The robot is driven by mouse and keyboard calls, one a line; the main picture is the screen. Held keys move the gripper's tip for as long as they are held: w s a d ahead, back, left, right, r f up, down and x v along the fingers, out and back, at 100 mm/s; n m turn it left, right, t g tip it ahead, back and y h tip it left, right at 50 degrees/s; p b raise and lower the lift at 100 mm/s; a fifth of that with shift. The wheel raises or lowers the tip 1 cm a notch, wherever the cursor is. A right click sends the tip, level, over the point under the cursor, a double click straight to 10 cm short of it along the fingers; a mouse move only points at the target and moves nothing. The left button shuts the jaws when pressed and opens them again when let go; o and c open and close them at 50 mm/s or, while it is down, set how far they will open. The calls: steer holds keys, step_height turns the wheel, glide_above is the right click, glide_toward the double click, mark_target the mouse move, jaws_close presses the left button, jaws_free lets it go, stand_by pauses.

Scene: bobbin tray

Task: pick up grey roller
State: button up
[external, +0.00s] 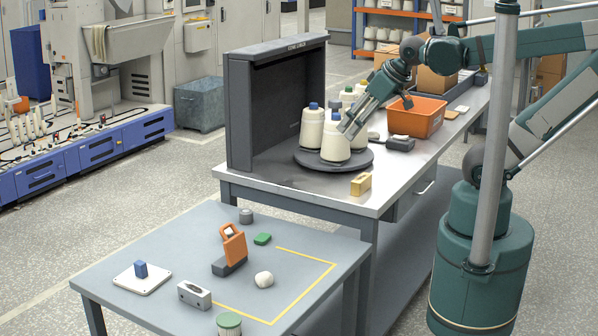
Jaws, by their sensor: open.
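A short grey cylinder, which looks like the grey roller (246,216), stands near the back edge of the low grey table in the external view. My gripper (347,132) is far from it, above and to the right, at the white bobbins on the dark turntable (308,163) of the higher bench. It is open. Its fingertips overlap the right side of the front white bobbin (335,140) in the picture. I cannot tell whether they touch it.
The bench has a dark hood (240,110), a yellow block (361,184) and an orange bin (425,118).

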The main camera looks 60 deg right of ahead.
steer(key=shift+w, duration=0.1)
steer(key=n+g, duration=0.7)
steer(key=n, duration=0.9)
glide_above(245, 211)
steer(key=f, duration=2.4)
steer(key=shift+s+d, duration=0.1)
steer(key=shift+s, duration=0.2)
steer(key=shift+w+f+n, duration=0.2)
steer(key=shift+f+n, duration=0.2)
steer(key=shift+f, duration=0.3)
steer(key=shift+f+b, duration=0.4)
steer(key=shift+f, duration=0.85)
